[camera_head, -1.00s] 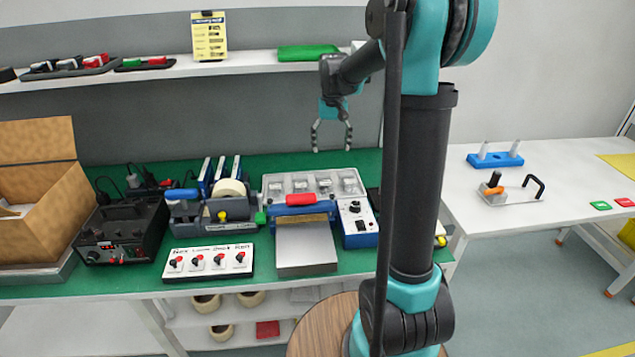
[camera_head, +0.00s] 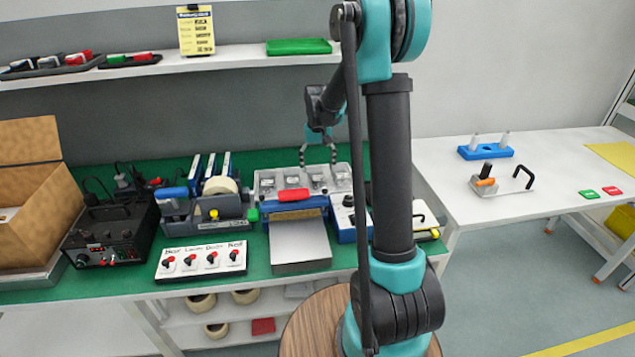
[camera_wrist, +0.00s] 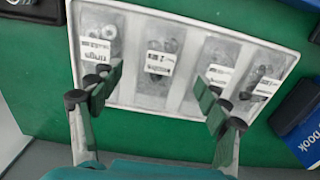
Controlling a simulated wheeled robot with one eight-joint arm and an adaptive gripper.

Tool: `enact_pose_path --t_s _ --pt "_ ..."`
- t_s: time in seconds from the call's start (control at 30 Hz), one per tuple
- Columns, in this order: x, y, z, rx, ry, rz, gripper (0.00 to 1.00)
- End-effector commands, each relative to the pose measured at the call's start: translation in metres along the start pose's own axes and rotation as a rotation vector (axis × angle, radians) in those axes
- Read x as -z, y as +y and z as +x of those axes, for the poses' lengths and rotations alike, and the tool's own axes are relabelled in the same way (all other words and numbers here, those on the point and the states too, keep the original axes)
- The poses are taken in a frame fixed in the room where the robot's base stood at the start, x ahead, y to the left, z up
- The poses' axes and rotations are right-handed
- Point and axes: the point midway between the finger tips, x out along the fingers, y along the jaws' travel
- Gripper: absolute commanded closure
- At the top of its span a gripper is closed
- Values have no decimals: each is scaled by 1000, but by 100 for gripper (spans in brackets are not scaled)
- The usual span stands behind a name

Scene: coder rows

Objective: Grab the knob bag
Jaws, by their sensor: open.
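A pale tray (camera_head: 262,186) with several compartments stands on the green bench, behind the blue sealer with the red handle. Each compartment holds a clear bag with a white label. In the wrist view the tray (camera_wrist: 72,40) fills the upper middle. Its leftmost bag (camera_wrist: 98,45) shows white rings and a label reading "rings". The bags to the right (camera_wrist: 163,60), (camera_wrist: 216,72), (camera_wrist: 262,88) hold small dark or grey parts; their labels are too blurred to tell which is the knob bag. My gripper (camera_head: 318,155) is open and empty above the tray; its fingers (camera_wrist: 158,90) spread over the middle bags.
The sealer's red handle (camera_head: 294,195) is just in front of the tray. A tape dispenser (camera_head: 222,205) stands to the left, a white-topped control box (camera_head: 346,216) to the right. A shelf (camera_head: 235,57) runs behind and above. The white side table (camera_head: 545,190) has free room.

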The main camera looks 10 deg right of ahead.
Motion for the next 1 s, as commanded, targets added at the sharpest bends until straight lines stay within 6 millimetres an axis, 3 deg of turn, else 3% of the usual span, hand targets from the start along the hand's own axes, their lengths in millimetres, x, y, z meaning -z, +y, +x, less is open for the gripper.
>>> enact_pose_path --t_s 0.4,0.7,1.0 --pt "5 0 47 0 0 0 24" --pt "5 0 53 0 0 0 24" --pt "5 0 53 0 0 0 59"
